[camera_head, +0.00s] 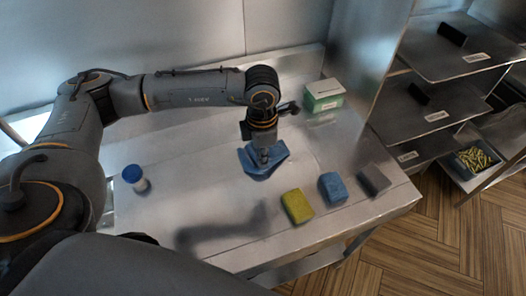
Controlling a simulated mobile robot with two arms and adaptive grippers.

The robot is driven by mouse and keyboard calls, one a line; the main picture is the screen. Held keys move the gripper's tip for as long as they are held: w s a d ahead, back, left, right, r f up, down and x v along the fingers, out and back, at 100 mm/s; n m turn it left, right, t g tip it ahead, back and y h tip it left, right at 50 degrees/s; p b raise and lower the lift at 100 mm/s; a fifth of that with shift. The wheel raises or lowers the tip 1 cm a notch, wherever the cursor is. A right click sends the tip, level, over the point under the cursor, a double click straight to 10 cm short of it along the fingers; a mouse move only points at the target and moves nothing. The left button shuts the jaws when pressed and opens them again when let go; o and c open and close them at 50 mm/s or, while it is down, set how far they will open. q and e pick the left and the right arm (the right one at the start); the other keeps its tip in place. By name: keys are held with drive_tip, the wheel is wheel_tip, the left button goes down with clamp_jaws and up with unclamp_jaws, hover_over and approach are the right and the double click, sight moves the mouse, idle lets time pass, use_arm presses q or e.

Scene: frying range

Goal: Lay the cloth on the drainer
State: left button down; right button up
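A blue cloth (252,168) with creased, uneven edges is on or just above the metal worktop, near its middle. My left gripper (264,160) points down over the cloth's middle, and its fingertips meet the cloth in this view. The fingertips are small and dark against the cloth, so I cannot tell whether they are closed on it. The drainer does not stand out clearly from the bare metal worktop (190,190). My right gripper is not in view.
A yellow sponge (297,206), a blue sponge (333,188) and a grey block (374,181) line the right front. A green-and-white box (323,96) stands at the back. Metal shelves (445,110) are at right.

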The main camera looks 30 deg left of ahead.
use_arm(q)
hover_over(268, 169)
wheel_tip(268, 169, down, 3)
drive_tip(key=shift+f, duration=0.95)
drive_tip(key=shift+a+f, duration=0.1)
drive_tip(key=shift+f, duration=0.5)
wheel_tip(268, 169, down, 4)
drive_tip(key=b, duration=0.4)
drive_tip(key=shift+f, duration=0.1)
wheel_tip(268, 169, up, 9)
drive_tip(key=p, duration=0.5)
drive_tip(key=shift+r, duration=0.2)
